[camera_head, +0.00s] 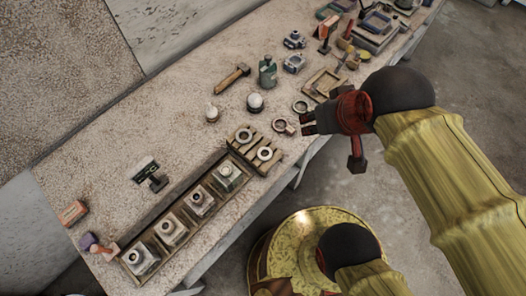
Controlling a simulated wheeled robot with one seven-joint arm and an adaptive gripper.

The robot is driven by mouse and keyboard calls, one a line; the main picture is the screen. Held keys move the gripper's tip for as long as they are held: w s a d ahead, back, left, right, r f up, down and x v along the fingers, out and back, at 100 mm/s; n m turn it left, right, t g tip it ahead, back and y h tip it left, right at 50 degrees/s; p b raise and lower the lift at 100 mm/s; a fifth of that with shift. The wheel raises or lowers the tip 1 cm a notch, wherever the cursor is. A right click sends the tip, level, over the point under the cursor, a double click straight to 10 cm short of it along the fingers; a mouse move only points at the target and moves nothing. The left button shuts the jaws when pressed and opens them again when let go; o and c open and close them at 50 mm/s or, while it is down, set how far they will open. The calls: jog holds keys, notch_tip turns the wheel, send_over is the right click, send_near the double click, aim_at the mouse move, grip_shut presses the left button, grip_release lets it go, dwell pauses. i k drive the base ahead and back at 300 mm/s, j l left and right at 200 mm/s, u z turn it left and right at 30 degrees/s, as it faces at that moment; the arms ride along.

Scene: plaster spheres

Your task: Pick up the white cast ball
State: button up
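A white ball (255,101) sits near the middle of the bench, with a dark rim or base under it. A second, smaller pale rounded piece (212,114) stands to its left; I cannot tell whether it is a full ball. My gripper (306,122) is at the bench's front edge, to the right of and slightly below the white ball in the picture. Its two dark fingers point left and look apart, with nothing visible between them. It is clear of the white ball.
Metal rings (283,126) lie close to my fingertips. A slatted wooden rack (272,160) and a long tray (215,208) with several square pieces are at the front.

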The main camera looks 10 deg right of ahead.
aim_at(211, 112)
jog(key=i+j+u, duration=0.1)
jog(key=j+u, duration=0.3)
jog(key=i+j+u, duration=0.15)
jog(key=u, duration=0.3)
